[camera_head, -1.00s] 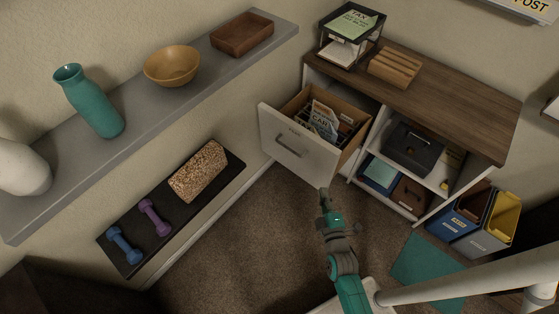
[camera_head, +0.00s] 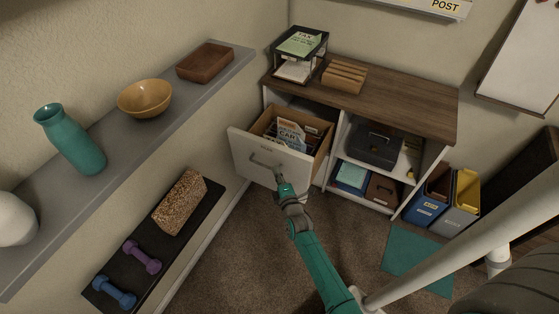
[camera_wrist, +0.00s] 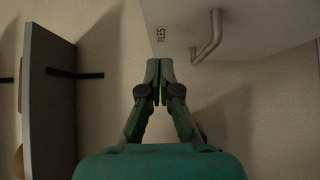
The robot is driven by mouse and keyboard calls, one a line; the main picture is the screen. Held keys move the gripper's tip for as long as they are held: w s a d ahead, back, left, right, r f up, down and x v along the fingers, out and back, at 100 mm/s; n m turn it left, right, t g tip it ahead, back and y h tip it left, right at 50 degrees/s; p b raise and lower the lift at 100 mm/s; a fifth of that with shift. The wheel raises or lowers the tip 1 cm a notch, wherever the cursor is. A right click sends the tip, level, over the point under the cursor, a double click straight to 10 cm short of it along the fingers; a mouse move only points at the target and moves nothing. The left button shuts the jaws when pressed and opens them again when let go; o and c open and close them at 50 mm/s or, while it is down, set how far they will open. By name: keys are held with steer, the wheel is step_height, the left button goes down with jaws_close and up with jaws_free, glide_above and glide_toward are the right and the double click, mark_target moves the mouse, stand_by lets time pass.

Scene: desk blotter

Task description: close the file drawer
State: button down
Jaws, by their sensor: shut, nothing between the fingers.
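The file drawer (camera_head: 243,154) is pulled out of the left side of the wooden-topped cabinet. It has a white front with a grey bar handle (camera_head: 265,163) and holds upright folders and papers. My gripper (camera_head: 279,179) is shut and empty, at the drawer's front near the right end of the handle. In the wrist view, my closed fingertips (camera_wrist: 159,66) sit just below the edge of the white drawer front (camera_wrist: 260,22), left of its handle (camera_wrist: 208,40). I cannot tell whether they touch the front.
The cabinet (camera_head: 400,97) carries a paper tray (camera_head: 299,50) and a wooden slotted block (camera_head: 344,76). A grey wall shelf (camera_head: 110,150) and a low black mat with dumbbells (camera_head: 141,257) are at left. File bins (camera_head: 461,200) stand at right. Carpet is clear before the drawer.

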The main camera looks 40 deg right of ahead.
mark_target(278, 153)
steer(key=shift+w+d, duration=0.9)
steer(key=shift+d, duration=0.35)
steer(key=shift+w+d, duration=0.9)
steer(key=shift+d, duration=0.3)
steer(key=shift+d, duration=0.2)
